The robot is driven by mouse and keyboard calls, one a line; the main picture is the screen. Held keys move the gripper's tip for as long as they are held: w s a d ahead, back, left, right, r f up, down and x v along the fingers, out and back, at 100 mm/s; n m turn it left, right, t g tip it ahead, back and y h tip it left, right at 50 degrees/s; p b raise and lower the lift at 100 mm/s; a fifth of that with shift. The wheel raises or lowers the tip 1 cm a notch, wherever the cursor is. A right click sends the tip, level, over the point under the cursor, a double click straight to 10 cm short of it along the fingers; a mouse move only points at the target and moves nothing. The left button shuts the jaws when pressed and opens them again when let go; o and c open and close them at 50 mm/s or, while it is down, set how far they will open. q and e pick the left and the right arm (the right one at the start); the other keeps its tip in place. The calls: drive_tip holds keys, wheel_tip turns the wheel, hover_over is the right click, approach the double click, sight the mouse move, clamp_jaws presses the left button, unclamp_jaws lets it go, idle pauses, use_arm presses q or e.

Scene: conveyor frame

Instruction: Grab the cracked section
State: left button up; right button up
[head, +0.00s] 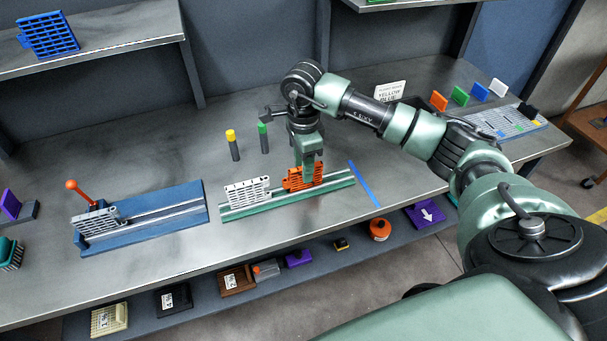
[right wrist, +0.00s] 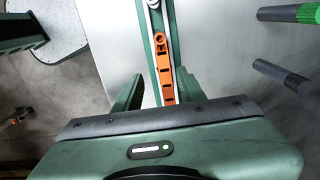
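An orange slotted section (head: 294,182) stands on a green rail fixture (head: 268,209) on the bench. A white slotted section (head: 247,191) stands to its left on the same rail. No crack can be made out on either at this size. My right gripper (head: 309,163) is over the orange section, pointing down. In the right wrist view, my right gripper (right wrist: 158,92) has its fingers apart, one on each side of the orange section (right wrist: 165,72), with gaps visible. My left gripper is not in view.
A blue fixture (head: 150,222) with a grey slotted section (head: 95,221) and an orange-knobbed lever (head: 72,186) stands to the left. Yellow-topped (head: 233,145) and green-topped (head: 263,138) posts stand behind the rail. A blue strip (head: 364,184) lies to its right.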

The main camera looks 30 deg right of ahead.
sight(305, 188)
drive_tip(key=f, duration=0.1)
drive_tip(key=f+p, duration=0.1)
drive_tip(key=f, duration=0.2)
drive_tip(key=shift+w+d+f, duration=0.3)
drive_tip(key=shift+d, duration=0.1)
drive_tip(key=shift+f+p, duration=0.25)
drive_tip(key=shift+p, duration=0.05)
drive_tip(key=c, duration=0.7)
clamp_jaws()
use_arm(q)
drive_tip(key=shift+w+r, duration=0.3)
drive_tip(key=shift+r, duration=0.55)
use_arm(e)
drive_tip(key=shift+r, duration=0.1)
